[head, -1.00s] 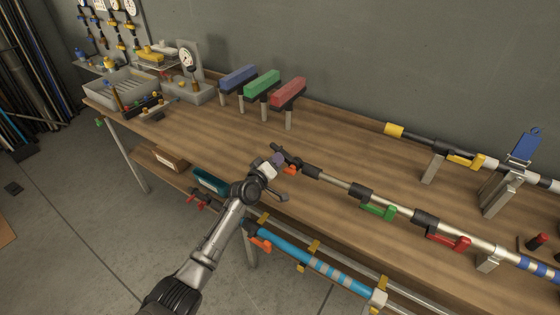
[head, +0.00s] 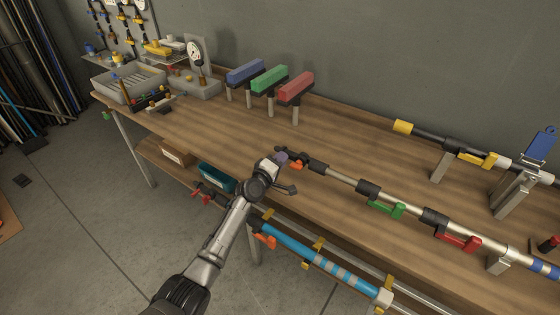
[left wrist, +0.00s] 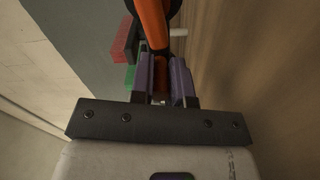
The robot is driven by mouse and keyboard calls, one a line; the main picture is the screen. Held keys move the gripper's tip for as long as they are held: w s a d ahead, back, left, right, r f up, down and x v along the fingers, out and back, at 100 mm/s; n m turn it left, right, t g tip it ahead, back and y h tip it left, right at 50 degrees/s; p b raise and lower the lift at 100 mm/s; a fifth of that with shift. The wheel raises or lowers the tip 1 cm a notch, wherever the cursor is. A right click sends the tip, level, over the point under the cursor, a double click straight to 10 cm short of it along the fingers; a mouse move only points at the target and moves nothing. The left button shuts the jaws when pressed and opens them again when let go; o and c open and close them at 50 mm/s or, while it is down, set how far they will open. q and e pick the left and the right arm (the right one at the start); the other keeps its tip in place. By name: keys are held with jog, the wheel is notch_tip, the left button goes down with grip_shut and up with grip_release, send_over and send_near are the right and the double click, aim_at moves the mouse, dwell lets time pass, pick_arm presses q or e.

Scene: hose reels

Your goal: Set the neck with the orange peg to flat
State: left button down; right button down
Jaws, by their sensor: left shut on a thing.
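The neck (head: 312,164) is the dark end section of a long silver-and-black pole that runs along the bench's front edge. Its orange peg (head: 297,164) sits near the neck's far left end, by my left gripper. My left gripper (head: 284,157) is at that end, with purple fingers. In the left wrist view, the fingers (left wrist: 162,82) are closed around the lower end of the orange peg (left wrist: 151,25). A dark round part of the neck shows behind the peg. The fingers hide the peg's tip. My right gripper is not in view.
Green (head: 388,208) and red (head: 458,240) levers sit farther along the pole. A second pole with a yellow end (head: 403,127) lies behind it. Blue, green and red blocks (head: 270,79) stand on posts at the back. A blue pole (head: 310,255) hangs below the bench front.

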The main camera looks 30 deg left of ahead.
pick_arm(q)
jog(key=shift+f, duration=0.3)
jog(key=c, duration=1.5)
grip_release()
jog(key=shift+c, duration=0.2)
jog(key=o, duration=0.4)
jog(key=shift+w+d+r, duration=0.15)
jog(key=shift+r, duration=0.05)
jog(key=shift+o, duration=0.2)
jog(key=shift+s+r+p, duration=0.15)
jog(key=shift+s+p, duration=0.25)
jog(key=shift+s, duration=0.25)
jog(key=s+a+p, duration=0.1)
jog(key=s+p, duration=0.2)
jog(key=s, duration=0.9)
jog(key=shift+s, duration=0.35)
jog(key=shift+a, duration=0.1)
